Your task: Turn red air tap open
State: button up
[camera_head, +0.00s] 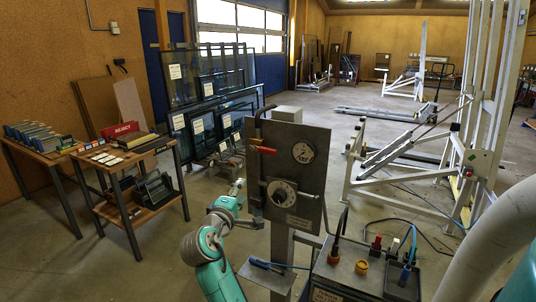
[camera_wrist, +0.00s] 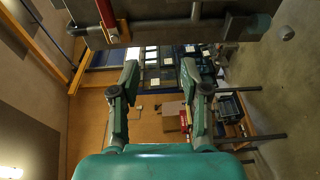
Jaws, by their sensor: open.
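The red air tap (camera_head: 262,150) is a small red lever on a dark pipe at the upper left of a dark upright panel (camera_head: 312,203), in the head view. In the wrist view, a red handle (camera_wrist: 106,12), which looks like the tap, shows at the top edge, partly cut off. My gripper (camera_wrist: 160,75) is open, with nothing between its fingers. The red handle lies beyond the left finger in that view, apart from it. In the head view my arm rises from below, with its end left of the panel and lower than the tap.
The panel carries a gauge (camera_head: 303,153) and a round dial (camera_head: 282,193). A control box (camera_head: 365,268) with cables stands at the lower right. Two wooden tables (camera_head: 140,160) stand at the left. A white frame (camera_head: 480,120) stands at the right, with open floor behind.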

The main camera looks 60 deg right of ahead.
aim_at(267, 152)
jog(key=s+d+r+m+g, duration=0.2)
jog(key=d+r+g, duration=0.2)
jog(key=r, duration=0.4)
jog(key=shift+h, duration=0.4)
jog(key=d, duration=0.3)
jog(key=w+d, duration=0.1)
jog(key=d, duration=0.6)
jog(key=shift+w+d, duration=0.15)
jog(key=shift+d, duration=0.05)
grip_shut()
